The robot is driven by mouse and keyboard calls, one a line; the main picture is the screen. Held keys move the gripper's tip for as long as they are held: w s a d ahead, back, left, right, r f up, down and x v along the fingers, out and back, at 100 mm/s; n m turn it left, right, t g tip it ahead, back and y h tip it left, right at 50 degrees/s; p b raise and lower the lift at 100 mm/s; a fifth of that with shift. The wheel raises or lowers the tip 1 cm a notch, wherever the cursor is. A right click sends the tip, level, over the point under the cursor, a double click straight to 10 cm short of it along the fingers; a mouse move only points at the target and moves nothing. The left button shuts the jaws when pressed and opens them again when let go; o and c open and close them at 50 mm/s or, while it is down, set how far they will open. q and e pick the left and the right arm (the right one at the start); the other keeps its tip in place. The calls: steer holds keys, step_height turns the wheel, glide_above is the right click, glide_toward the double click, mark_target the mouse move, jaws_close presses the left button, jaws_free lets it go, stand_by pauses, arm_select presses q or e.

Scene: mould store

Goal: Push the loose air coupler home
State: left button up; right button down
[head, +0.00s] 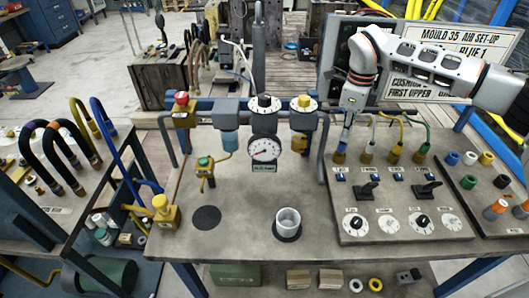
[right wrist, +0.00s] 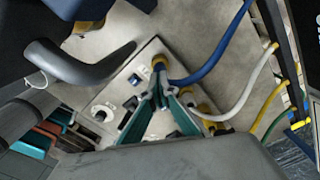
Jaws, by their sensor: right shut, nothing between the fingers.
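A row of brass air couplers stands at the back of the raised panel (head: 350,229), with blue, white, yellow and green hoses. The blue-hose coupler (head: 340,154) is at the row's left end; it also shows in the right wrist view (right wrist: 159,62). Beside it are the white-hose coupler (head: 367,154), yellow-hose coupler (head: 393,155) and green-hose coupler (head: 420,156). My right gripper (head: 347,130) points down, shut and empty, close above the blue-hose coupler. Its teal fingers (right wrist: 160,90) meet near that coupler; contact is unclear. I cannot tell which coupler sits loose. My left gripper is out of view.
Levers (head: 368,190) and dials (head: 422,221) fill the panel's front. A sign board (head: 440,38) stands behind my right arm. The bench's front left is mostly clear.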

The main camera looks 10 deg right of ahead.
steer(key=shift+f, duration=0.3)
steer(key=shift+r, duration=0.1)
steer(key=shift+r+p, duration=0.55)
steer(key=shift+r, duration=2.9)
